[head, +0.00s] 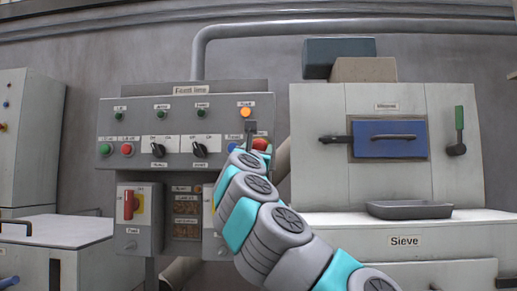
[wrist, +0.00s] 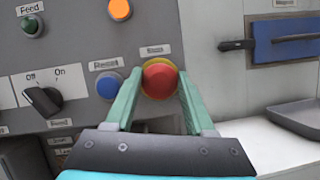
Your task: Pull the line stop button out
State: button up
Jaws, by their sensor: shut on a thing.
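The line stop button is a red mushroom head (wrist: 160,80) on a yellow ring, under a small label on the grey panel. In the wrist view my gripper (wrist: 158,88) has its two green fingers on either side of the red head, shut on it. In the head view the red button (head: 261,145) shows only in part behind my gripper (head: 251,137), which reaches up to the panel's right side. Whether the button is in or out cannot be told.
A blue reset button (wrist: 109,85) sits just left of my fingers, and an orange lamp (wrist: 120,9) is above. The feed line panel (head: 185,105) has several other knobs and buttons. A sieve machine with a tray (head: 409,210) stands at the right.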

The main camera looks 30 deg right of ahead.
grip_shut()
jog(key=shift+s+a, duration=0.3)
jog(key=shift+s, duration=0.2)
jog(key=o, duration=1.3)
grip_release()
jog(key=shift+o, duration=0.2)
jog(key=shift+s, duration=0.1)
jog(key=v, duration=0.7)
jog(key=shift+s+a+b, duration=0.2)
jog(key=shift+s+b, duration=0.1)
jog(key=shift+b, duration=0.1)
jog(key=shift+f, duration=0.15)
